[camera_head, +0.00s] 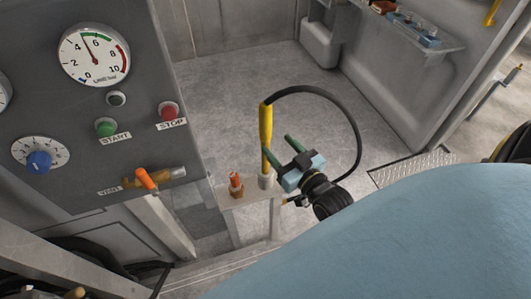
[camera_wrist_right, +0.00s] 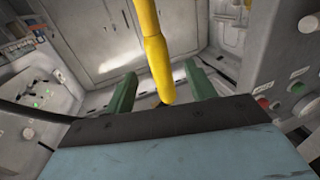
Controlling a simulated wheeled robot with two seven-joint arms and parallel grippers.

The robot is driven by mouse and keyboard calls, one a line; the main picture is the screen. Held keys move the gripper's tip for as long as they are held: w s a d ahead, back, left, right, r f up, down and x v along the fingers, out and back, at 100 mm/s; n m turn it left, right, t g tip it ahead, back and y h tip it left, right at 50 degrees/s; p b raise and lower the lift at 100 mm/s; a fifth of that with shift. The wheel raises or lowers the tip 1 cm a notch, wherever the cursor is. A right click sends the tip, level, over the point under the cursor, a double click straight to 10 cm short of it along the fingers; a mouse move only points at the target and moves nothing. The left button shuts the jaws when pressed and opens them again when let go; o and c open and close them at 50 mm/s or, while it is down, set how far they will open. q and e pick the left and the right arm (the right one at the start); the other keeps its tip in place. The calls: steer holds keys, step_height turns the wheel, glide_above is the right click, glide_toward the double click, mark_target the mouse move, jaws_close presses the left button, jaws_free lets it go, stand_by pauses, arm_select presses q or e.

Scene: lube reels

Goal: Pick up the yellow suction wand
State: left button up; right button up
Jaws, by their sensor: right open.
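The yellow suction wand (camera_head: 265,130) stands upright in a pale cup-like holder (camera_head: 266,181) on a small shelf. A black hose curves from its top down to the right. My right gripper (camera_head: 277,144) is open at the wand's lower half, its green fingers pointing toward it. In the right wrist view the wand (camera_wrist_right: 158,62) comes down from the top edge and shows between the two spread green fingers, with gaps on both sides. I cannot tell how deep between the fingers it sits. My left gripper is not in view.
A small orange-topped fitting (camera_head: 236,184) stands on the shelf (camera_head: 229,200) left of the wand. A grey control panel (camera_head: 60,125) with gauge, buttons and an orange-handled valve (camera_head: 146,179) is at the left. The grey floor (camera_head: 225,95) behind is clear.

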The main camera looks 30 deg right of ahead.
mark_target(261, 126)
steer(key=w, duration=0.9)
steer(key=shift+w+f, duration=0.15)
steer(key=shift+w, duration=0.1)
jaws_close()
